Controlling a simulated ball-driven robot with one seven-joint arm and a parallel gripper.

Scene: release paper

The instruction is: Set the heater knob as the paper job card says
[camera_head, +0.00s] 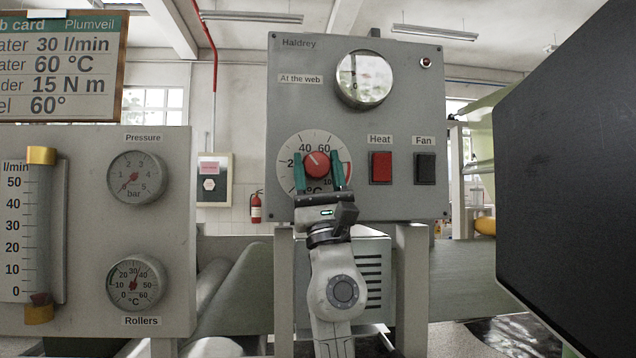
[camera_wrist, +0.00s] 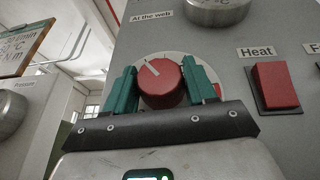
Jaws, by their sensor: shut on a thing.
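The red heater knob (camera_head: 317,165) sits on a white dial (camera_head: 290,150) on the grey Haldrey panel, under the numbers 40 and 60. Its white pointer tilts up and left, roughly toward 40. My gripper (camera_head: 318,174) has its green fingers on both sides of the knob, shut on it; the wrist view shows the knob (camera_wrist: 161,83) between them. The paper job card (camera_head: 62,70) is at upper left, its left edge cut off. Its lines read "…ater 30 l/min", "…ater 60 °C", "…der 15 N m" and "…el 60°".
A red Heat switch (camera_head: 381,167) and a black Fan switch (camera_head: 424,168) are right of the knob. The "At the web" gauge (camera_head: 364,79) above is washed out by glare. Pressure and Rollers gauges (camera_head: 135,283) are on the left panel. A large dark panel (camera_head: 570,170) fills the right.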

